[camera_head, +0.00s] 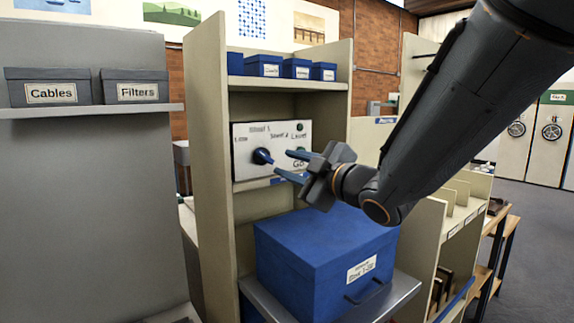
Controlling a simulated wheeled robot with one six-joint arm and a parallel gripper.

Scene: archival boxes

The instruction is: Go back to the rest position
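My gripper (283,163) is at the end of my arm, which comes in from the upper right. Its two blue fingers are spread apart and point left toward a white control panel (241,141). I see nothing between the fingers. A round blue knob (262,156) on the panel lies just left of the fingertips. It appears apart from them, though the exact gap is hard to tell. My fingers hide part of the panel's lower right.
A large blue box (320,262) sits on a grey shelf (395,294) below my gripper. Small blue boxes (263,66) stand on the shelf above. Boxes marked Cables (45,88) and Filters (136,87) stand at left. Open floor (530,240) lies at right.

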